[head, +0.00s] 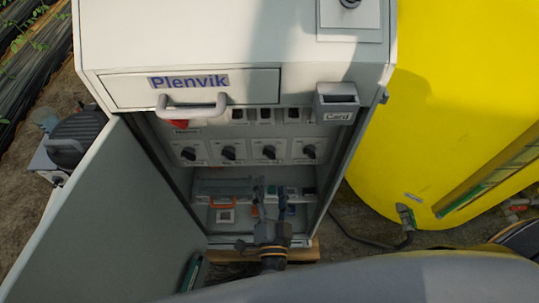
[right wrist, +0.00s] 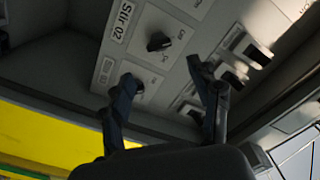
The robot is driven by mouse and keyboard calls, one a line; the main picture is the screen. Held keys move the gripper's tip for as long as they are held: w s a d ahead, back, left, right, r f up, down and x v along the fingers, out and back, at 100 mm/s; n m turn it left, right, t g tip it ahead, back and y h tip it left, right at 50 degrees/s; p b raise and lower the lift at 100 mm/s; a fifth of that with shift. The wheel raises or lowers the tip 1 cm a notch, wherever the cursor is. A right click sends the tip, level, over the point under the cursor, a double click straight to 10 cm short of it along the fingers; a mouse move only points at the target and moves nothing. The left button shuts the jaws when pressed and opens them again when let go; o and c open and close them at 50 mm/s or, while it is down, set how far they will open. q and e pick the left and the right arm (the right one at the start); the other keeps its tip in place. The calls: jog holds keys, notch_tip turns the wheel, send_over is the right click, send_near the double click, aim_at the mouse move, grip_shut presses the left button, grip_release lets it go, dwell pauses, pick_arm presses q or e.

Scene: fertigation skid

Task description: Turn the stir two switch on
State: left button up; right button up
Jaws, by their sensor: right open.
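The stir two switch is a black rotary knob (right wrist: 158,41) in the right wrist view, with a "Stir 02" label (right wrist: 122,20) beside it. In the head view it appears to be the third knob (head: 269,152) from the left in the row inside the cabinet. Its exact setting is hard to read. My right gripper (head: 270,190) is open and empty, just below the knob row. In the right wrist view the open fingers (right wrist: 162,75) point at the panel, apart from the stir two knob. The left finger partly hides a neighbouring knob (right wrist: 137,88). My left gripper is not in view.
The cabinet door (head: 125,215) stands open at left. A drawer handle (head: 192,107) and a card holder (head: 337,100) stick out above the knobs. Small rocker switches (head: 265,116) sit above the row. A lower shelf (head: 205,193) holds items. A yellow tank (head: 440,90) stands at right.

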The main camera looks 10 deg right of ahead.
aim_at(271, 157)
jog(key=x, duration=0.8)
jog(key=shift+w+p, duration=0.1)
jog(key=shift+p, duration=0.3)
jog(key=shift+w, duration=0.6)
pick_arm(q)
jog(key=shift+w+d+r, duration=0.1)
jog(key=shift+w+r, duration=0.5)
jog(key=shift+w, duration=0.25)
pick_arm(e)
jog(key=shift+c, duration=0.9)
pick_arm(q)
jog(key=shift+s, duration=0.2)
pick_arm(e)
jog(key=c, duration=1)
